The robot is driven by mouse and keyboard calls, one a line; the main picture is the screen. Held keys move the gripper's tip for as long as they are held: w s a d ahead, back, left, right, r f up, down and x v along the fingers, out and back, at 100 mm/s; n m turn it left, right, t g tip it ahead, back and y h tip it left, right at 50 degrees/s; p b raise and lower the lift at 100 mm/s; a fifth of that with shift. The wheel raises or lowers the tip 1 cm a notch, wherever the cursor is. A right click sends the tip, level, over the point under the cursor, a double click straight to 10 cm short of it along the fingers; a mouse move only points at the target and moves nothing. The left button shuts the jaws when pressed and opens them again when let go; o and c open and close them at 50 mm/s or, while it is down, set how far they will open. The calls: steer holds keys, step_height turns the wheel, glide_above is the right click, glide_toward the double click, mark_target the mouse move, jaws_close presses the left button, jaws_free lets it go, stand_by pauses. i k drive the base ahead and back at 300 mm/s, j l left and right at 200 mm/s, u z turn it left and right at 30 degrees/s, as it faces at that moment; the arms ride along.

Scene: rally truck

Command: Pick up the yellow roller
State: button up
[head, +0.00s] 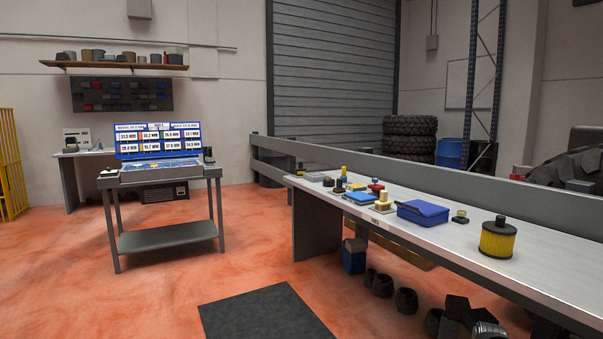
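A yellow cylinder with a dark top and a dark knob (497,242) stands upright on the long grey workbench (460,230), at the right of the head view. It is the largest yellow round thing on the bench. A smaller yellow piece (382,201) stands on a pale base farther along the bench, left of a blue box. I cannot tell for sure which of these is called the roller. My gripper is not in view, and nothing is seen touching either piece.
A blue box (423,212) and several small coloured parts crowd the bench's far half. A low grey rail (440,175) runs behind the bench. Dark objects lie on the floor beneath it. A cart with a display board (160,140) stands at left. A dark mat (265,315) lies on open floor.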

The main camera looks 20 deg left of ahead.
mark_target(300, 171)
steer(key=i+j, duration=0.2)
steer(key=j, duration=0.2)
steer(key=i+j, duration=0.25)
steer(key=j, duration=0.15)
steer(key=i+j, duration=0.2)
steer(key=j, duration=0.2)
steer(key=i+j, duration=0.45)
steer(key=j, duration=0.3)
steer(key=i+j, duration=0.2)
steer(key=j, duration=0.2)
steer(key=i+j, duration=0.25)
steer(key=j, duration=0.15)
